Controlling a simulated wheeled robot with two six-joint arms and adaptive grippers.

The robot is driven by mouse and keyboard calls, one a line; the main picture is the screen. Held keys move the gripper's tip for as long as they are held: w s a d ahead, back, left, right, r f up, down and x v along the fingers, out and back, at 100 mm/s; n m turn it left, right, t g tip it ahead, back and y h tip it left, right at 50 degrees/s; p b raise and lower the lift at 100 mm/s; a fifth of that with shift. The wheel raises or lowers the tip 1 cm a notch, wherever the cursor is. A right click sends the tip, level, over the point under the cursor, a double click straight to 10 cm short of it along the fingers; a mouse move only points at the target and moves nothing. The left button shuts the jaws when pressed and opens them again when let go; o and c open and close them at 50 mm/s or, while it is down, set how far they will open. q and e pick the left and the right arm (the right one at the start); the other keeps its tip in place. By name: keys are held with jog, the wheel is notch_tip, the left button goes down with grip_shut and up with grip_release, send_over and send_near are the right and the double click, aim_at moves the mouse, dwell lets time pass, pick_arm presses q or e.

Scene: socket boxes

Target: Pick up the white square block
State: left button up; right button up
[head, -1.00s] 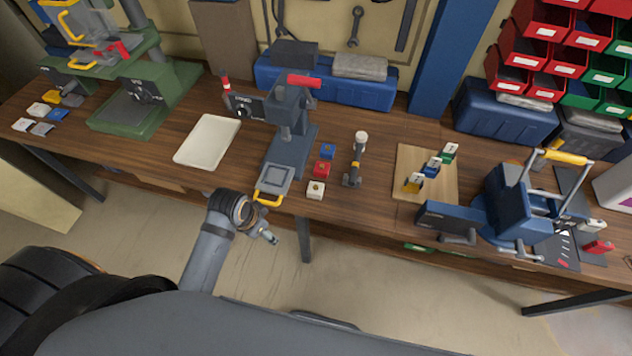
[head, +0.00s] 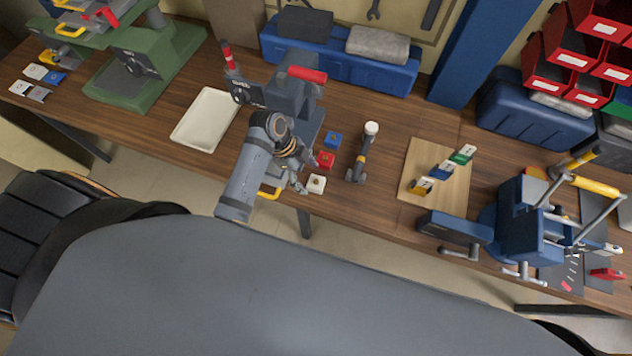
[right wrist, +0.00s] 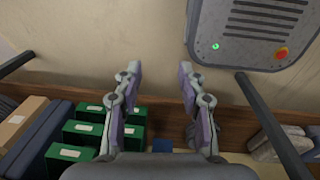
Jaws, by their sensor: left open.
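The white square block (head: 317,184) sits on the wooden workbench near its front edge, in front of a red block (head: 325,160) and a blue block (head: 332,140). My left gripper (head: 299,184) is just left of the white block, above the bench edge. It is small in the head view and open, with nothing seen in it. My right gripper (right wrist: 158,95) shows in the right wrist view, its two fingers spread wide with nothing between them. My right gripper is not seen in the head view.
A grey press (head: 290,95) stands behind my left arm. A white tray (head: 205,119) lies left of the press. A wooden board (head: 437,173) with several coloured pieces and a blue machine (head: 525,220) are farther right.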

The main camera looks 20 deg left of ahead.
aim_at(316, 180)
pick_arm(q)
jog(key=shift+w+d+f+p, duration=0.3)
jog(key=shift+w+f, duration=0.1)
jog(key=shift+f, duration=0.25)
jog(key=shift+w+d+f+p, duration=0.25)
jog(key=shift+w+f+p, duration=0.1)
jog(key=shift+f, duration=0.25)
jog(key=x, duration=0.2)
jog(key=shift+d+f, duration=0.1)
jog(key=shift+f, duration=0.25)
jog(key=shift+d+f, duration=0.15)
jog(key=shift+f, duration=0.25)
jog(key=c, duration=1.3)
pick_arm(e)
jog(key=shift+t, duration=0.3)
jog(key=w, duration=0.1)
jog(key=w+r, duration=0.1)
jog(key=w, duration=0.1)
jog(key=w+r, duration=0.1)
jog(key=shift+w+d, duration=0.15)
jog(key=shift+w, duration=0.05)
pick_arm(q)
jog(key=shift+r, duration=0.1)
